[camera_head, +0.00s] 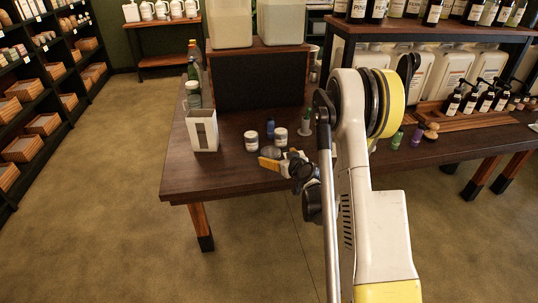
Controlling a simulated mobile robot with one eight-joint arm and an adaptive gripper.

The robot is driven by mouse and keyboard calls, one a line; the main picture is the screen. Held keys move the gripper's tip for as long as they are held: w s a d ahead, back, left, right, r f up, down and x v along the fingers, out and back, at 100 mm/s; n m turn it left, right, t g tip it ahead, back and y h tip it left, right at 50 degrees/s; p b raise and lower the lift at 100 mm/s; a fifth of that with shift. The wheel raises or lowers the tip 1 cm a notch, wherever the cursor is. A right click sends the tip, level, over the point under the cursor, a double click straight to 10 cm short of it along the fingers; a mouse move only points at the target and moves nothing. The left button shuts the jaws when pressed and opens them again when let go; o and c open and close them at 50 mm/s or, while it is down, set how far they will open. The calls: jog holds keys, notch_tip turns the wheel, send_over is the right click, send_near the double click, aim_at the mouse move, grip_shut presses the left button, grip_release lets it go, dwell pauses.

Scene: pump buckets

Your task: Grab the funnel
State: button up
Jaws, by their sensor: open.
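My gripper (274,158) is open, low over the near part of the dark wooden table (215,172), with its fingers pointing left. A small grey, rounded item (270,151), which may be the funnel, lies right by the fingertips. It is partly hidden by the gripper, and I cannot tell whether it sits between the fingers or just behind them. I see no clear funnel outline elsewhere; my arm hides part of the table.
Two white-lidded jars (251,140) and (281,136) and a small blue bottle (270,129) stand close behind the gripper. A white open holder (203,130) stands to the left. A dark box-like stand (257,80) bears large containers. The table's front left is bare.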

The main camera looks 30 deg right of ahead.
aim_at(268, 151)
jog(key=b+x, duration=0.2)
jog(key=x, duration=0.4)
jog(key=shift+w+f+b, duration=0.2)
jog(key=shift+b, duration=0.2)
jog(key=shift+r, duration=0.1)
jog(key=c, duration=1.3)
